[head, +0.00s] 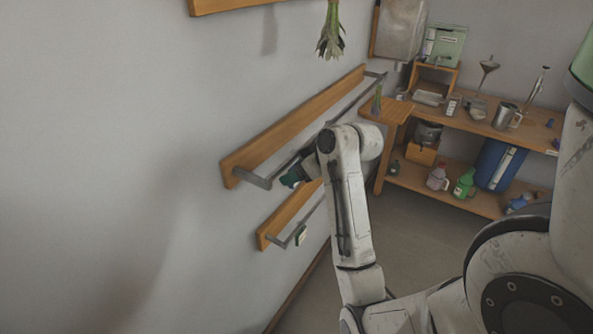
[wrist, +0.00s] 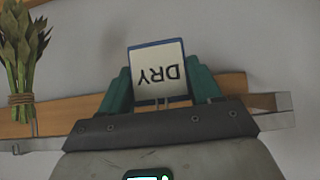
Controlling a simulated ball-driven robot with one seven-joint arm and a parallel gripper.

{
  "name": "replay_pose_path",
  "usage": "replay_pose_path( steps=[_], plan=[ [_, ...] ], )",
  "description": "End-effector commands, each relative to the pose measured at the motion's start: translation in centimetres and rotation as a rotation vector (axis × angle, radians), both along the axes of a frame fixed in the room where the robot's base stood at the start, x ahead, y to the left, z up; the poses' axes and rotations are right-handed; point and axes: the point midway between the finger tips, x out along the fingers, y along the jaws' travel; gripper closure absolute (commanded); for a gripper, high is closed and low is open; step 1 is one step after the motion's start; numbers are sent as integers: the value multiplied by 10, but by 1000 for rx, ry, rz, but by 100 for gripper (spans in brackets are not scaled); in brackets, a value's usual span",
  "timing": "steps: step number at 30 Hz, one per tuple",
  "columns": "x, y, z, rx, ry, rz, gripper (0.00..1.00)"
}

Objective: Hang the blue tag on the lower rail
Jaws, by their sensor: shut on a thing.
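My gripper (wrist: 158,78) is shut on a white tag with a blue border (wrist: 158,68), marked DRY, held between its green fingers. The lettering is upside down in the wrist view. In the head view my gripper (head: 292,178) is beside the wall, just below the near part of the upper rail and above the lower rail's near end. The tag cannot be made out there. The lower rail (head: 275,236) is a metal bar on a wooden wall board; my arm hides its far part. A small pale-green tag (head: 300,236) hangs near its near end.
The upper rail (head: 256,181) runs along the wall above. A herb bundle (head: 331,38) hangs higher up; a bundle (wrist: 22,65) also shows in the wrist view. A wooden bench (head: 480,118) with jugs and bottles stands at the right. The floor (head: 420,245) before it is clear.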

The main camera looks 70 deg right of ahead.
Motion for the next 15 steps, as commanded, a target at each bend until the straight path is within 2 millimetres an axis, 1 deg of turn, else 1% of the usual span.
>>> replay_pose_path(
  steps=[6, 7, 15],
  plan=[
    [0, 0, 0, 0, 0, 0, 66],
    [0, 0, 0, 0, 0, 0, 34],
    [0, 0, 0, 0, 0, 0, 8]
  ],
)
